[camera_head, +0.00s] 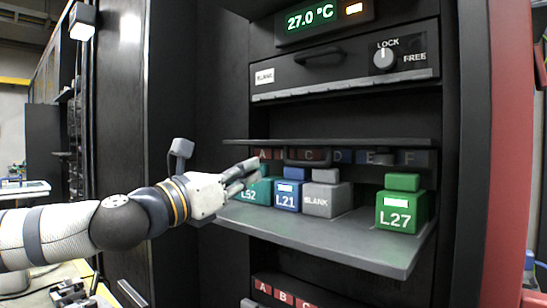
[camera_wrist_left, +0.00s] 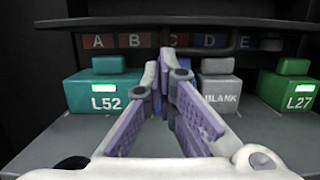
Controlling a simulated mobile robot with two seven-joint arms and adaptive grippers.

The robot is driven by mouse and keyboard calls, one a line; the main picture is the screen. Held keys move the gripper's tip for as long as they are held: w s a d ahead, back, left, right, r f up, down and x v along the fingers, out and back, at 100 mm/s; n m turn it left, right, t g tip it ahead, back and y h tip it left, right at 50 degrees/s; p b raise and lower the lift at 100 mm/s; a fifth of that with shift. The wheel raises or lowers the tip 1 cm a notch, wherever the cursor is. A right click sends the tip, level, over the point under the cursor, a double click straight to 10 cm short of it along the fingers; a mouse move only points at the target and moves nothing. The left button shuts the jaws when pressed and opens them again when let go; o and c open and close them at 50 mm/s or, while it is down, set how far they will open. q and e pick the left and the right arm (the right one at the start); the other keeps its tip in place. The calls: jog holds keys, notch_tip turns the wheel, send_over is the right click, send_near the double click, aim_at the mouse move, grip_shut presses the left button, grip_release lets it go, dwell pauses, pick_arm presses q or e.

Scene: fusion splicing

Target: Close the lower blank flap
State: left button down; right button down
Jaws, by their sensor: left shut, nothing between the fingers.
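The lower flap (camera_head: 330,142) stands open as a thin dark panel, roughly level, above a shelf of blocks. A dark handle (camera_head: 307,157) and a knob hang at its underside. In the left wrist view the flap (camera_wrist_left: 110,22) crosses the top as a dark bar. My left gripper (camera_head: 252,170) is shut and empty, below the flap's left part and in front of the teal block L52 (camera_head: 248,194). In the left wrist view its fingertips (camera_wrist_left: 165,60) meet near the handle; whether they touch it I cannot tell. My right gripper is not in view.
The blue L21 block (camera_head: 287,200), grey BLANK block (camera_head: 322,204) and green L27 block (camera_head: 402,218) stand on the grey shelf (camera_head: 330,240). Above is a shut drawer front (camera_head: 345,72) labelled BLANK, with a LOCK/FREE knob (camera_head: 384,59). Dark cabinet walls bound both sides.

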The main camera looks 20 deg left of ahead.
pick_arm(q)
jog(key=x, duration=0.7)
jog(key=shift+d, duration=0.1)
jog(key=shift+w, duration=0.1)
